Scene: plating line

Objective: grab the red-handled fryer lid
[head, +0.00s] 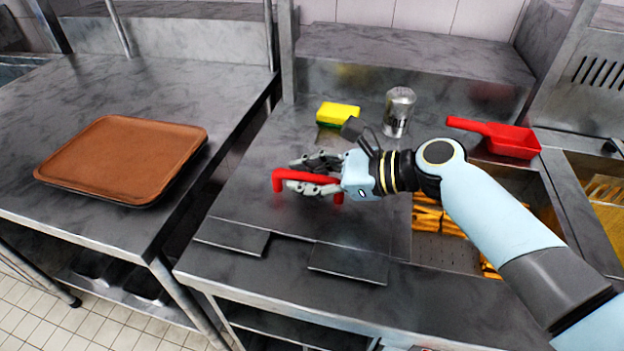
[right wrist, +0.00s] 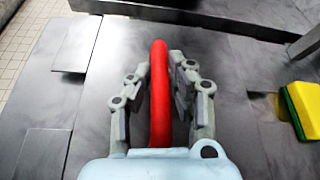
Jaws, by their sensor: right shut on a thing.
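The fryer lid (head: 228,200) is a flat dark metal plate on the fryer counter, with two tabs along its front edge. Its red handle (head: 279,181) stands up from it. My right gripper (head: 308,180) is shut on the red handle. In the right wrist view the red handle (right wrist: 159,95) runs between the two fingers of my right gripper (right wrist: 160,85). The lid appears to lie flat on the counter. Part of the handle is hidden behind the fingers. My left gripper is not in view.
A yellow-green sponge (head: 337,114) and a metal can (head: 399,111) stand behind the gripper. A red scoop (head: 497,138) lies at the right, behind an open fryer bay with fries (head: 430,218). A brown tray (head: 122,152) lies on the left table, across a gap.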

